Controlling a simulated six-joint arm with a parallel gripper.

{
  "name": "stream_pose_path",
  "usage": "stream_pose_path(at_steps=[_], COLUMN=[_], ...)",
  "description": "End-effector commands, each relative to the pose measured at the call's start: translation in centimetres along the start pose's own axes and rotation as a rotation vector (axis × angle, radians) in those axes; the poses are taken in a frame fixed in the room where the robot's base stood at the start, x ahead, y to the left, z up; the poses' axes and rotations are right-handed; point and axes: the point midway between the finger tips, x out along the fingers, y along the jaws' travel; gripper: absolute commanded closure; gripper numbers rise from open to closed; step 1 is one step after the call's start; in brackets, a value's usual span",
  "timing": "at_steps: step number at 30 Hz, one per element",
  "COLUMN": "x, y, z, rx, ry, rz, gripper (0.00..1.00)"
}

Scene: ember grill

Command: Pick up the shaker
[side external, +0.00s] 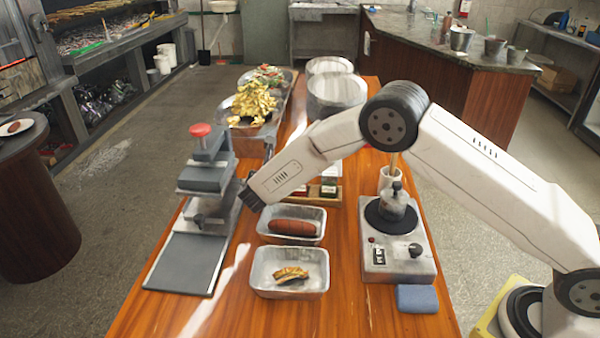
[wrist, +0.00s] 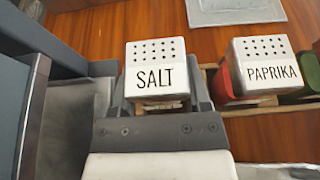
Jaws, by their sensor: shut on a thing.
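A white-topped shaker marked SALT (wrist: 156,70) sits between the grey fingers of my gripper (wrist: 158,100) in the wrist view, with its holed lid facing the camera. My gripper is shut on it. In the side view my gripper (side external: 250,197) is beside the grey press with a red knob (side external: 200,131), and I cannot make out the salt shaker there. A shaker marked PAPRIKA (wrist: 264,70), with a red body, stands in a wooden rack (wrist: 255,108) to the right. A green-bodied shaker (wrist: 310,75) is partly cut off at the right edge.
Two metal trays, one with a sausage (side external: 292,227) and one with grilled food (side external: 291,274), lie in front of my gripper. The wooden rack also shows behind the trays (side external: 335,203). A control box (side external: 398,262) with a blue sponge (side external: 417,298) stands at right.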

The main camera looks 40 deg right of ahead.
Motion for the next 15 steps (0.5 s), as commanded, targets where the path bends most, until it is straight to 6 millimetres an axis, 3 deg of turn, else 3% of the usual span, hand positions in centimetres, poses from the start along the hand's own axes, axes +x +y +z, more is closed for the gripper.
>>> stream_pose_path(at_steps=[15], x=[-2.6], y=[0.0], z=[6.3], rx=[0.003], ry=[-0.001], rz=[0.001], gripper=[0.81])
